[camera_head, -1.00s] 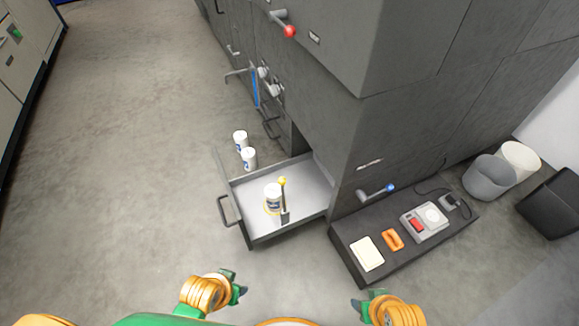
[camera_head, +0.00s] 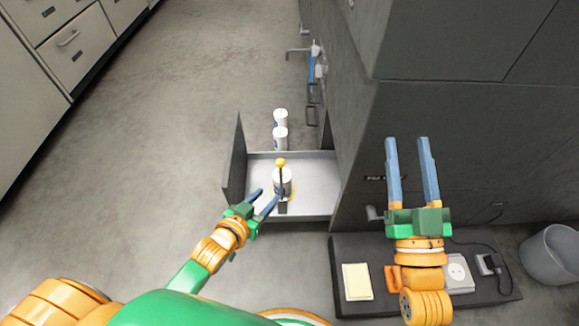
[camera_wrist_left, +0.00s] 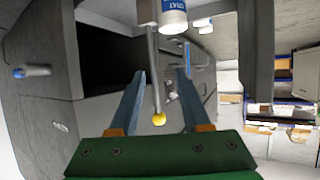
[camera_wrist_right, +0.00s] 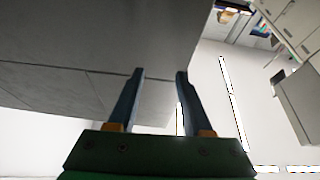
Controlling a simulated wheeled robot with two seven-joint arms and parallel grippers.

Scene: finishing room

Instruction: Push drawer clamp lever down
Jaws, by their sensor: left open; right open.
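The clamp lever, an upright bar with a yellow ball tip (camera_head: 280,162), stands in the open drawer (camera_head: 315,203). My left gripper (camera_head: 268,199) is open at the drawer's near side, close to the lever. In the left wrist view the yellow ball (camera_wrist_left: 159,119) lies between the open fingers (camera_wrist_left: 160,85), with clear space on both sides; the can (camera_wrist_left: 173,18) is at the top. My right gripper (camera_head: 408,140) is open and empty, raised in front of the dark cabinet face.
The dark cabinet (camera_head: 460,120) rises to the drawer's right. A grey bin (camera_head: 548,255) stands at right. The floor at left is clear.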

